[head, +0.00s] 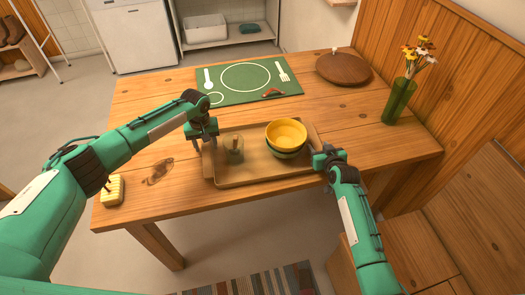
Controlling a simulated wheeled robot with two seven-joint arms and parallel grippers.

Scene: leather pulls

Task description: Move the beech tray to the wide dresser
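The beech tray (255,178) lies on the wooden table near its front edge. It carries a stack of bowls, a yellow one (286,133) on top of a dark green one, and a greenish see-through vessel (234,150) to their left. My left gripper (204,143) points down at the tray's left end, its fingers apart. My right gripper (320,160) is at the tray's right end; its fingertips are mostly hidden, so I cannot tell whether they grip it. No wide dresser can be made out for certain.
Behind the tray are a green place mat (225,92), a round wooden board (343,69) and a green vase (398,100) with flowers. A yellow sponge-like block (113,191) lies at the table's left corner. A wooden bench (440,235) stands at the right.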

